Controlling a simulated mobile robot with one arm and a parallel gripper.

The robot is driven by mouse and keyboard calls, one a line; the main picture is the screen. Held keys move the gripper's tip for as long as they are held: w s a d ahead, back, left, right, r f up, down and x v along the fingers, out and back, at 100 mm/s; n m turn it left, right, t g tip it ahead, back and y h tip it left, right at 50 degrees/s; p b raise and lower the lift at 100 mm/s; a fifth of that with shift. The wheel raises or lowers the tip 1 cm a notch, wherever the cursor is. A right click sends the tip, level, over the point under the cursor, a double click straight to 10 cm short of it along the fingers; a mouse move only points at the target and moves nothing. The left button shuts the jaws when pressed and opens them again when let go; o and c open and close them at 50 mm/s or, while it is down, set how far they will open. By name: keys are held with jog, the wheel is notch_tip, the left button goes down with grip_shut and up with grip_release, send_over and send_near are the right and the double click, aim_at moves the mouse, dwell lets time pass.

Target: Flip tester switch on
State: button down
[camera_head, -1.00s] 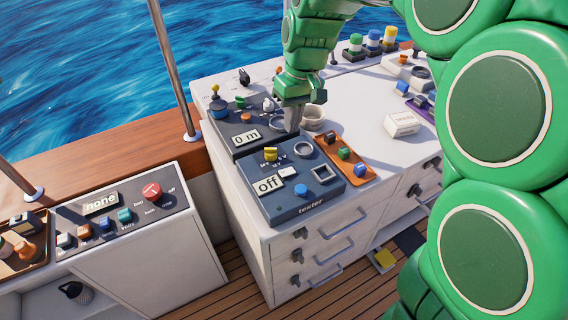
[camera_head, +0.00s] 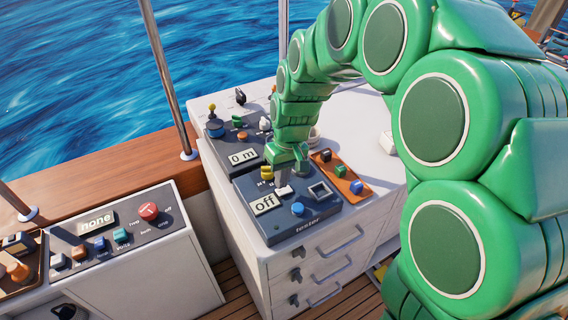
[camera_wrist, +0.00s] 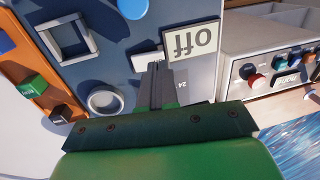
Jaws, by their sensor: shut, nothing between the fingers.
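The tester (camera_head: 307,222) is a blue-grey box on the white cabinet's near corner. Its display (camera_head: 264,204) reads "off"; the same display (camera_wrist: 191,41) is upside down in the wrist view. The small white tester switch (camera_wrist: 145,61) sits beside the display, partly hidden by my fingers. My gripper (camera_head: 283,186) points down over the tester; in the wrist view its closed fingertips (camera_wrist: 157,68) are at the switch, seemingly touching or just above it. I cannot tell contact for certain. The gripper is shut and empty.
A blue button (camera_head: 297,209), a square socket (camera_head: 319,191) and a yellow knob (camera_head: 266,172) are close by on the tester. An orange tray (camera_head: 338,175) with coloured blocks lies to the right. A depth panel (camera_head: 243,157) reading "0 m" stands behind.

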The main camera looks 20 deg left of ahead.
aim_at(278, 192)
jog(key=shift+s+a+f, duration=0.1)
jog(key=shift+f, duration=0.9)
jog(key=shift+s+a+f, duration=0.1)
jog(key=shift+f, duration=0.05)
jog(key=shift+w+d+r, duration=0.2)
jog(key=shift+w+d, duration=0.35)
jog(key=shift+w, duration=0.05)
jog(key=shift+r, duration=0.1)
notch_tip(278, 192, up, 14)
jog(key=s+a, duration=0.1)
jog(key=shift+s+a+f, duration=0.2)
jog(key=shift+s+a, duration=0.1)
dwell(0.3)
